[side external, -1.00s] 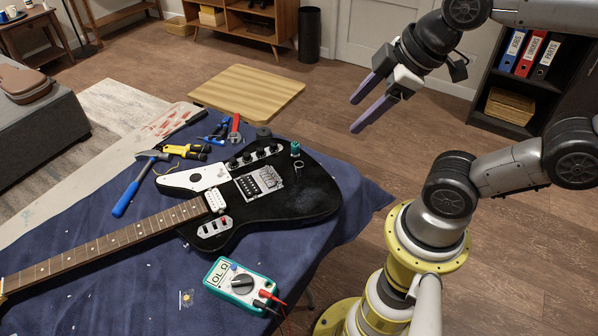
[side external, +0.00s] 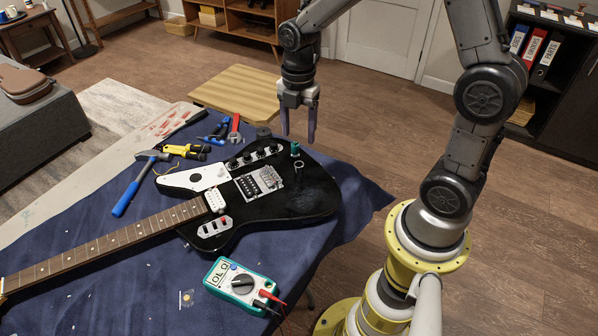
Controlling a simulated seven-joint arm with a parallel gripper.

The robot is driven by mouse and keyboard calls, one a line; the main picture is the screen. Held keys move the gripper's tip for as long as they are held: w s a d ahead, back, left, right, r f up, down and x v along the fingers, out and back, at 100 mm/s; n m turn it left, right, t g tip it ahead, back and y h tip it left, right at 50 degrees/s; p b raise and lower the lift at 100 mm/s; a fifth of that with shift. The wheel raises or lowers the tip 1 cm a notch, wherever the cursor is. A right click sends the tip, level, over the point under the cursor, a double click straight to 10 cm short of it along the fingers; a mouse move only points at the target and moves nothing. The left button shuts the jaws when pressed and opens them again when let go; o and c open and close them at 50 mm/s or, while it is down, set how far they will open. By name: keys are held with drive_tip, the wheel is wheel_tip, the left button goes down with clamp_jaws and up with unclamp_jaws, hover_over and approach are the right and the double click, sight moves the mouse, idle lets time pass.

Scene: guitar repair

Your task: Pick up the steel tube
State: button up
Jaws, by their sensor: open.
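A small grey steel tube (side external: 299,169) stands on the black guitar body (side external: 310,198), close to the upper right of the bridge. A green-topped small item (side external: 295,150) is just behind it. My gripper (side external: 298,136) points straight down with its two purple fingers apart and nothing between them. In the picture its fingertips are just above the green-topped item and the tube. How high they are over the guitar is hard to tell.
The guitar lies on a blue cloth (side external: 140,285) over the table. A multimeter (side external: 242,284), blue hammer (side external: 137,185), yellow-handled tool (side external: 185,151), red-handled tool (side external: 235,128) and dark round item (side external: 263,132) lie around it. Cloth at front left is mostly clear.

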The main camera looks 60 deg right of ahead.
sight(299, 164)
wheel_tip(299, 164, down, 13)
drive_tip(key=shift+s+r, duration=0.1)
idle(0.5)
clamp_jaws()
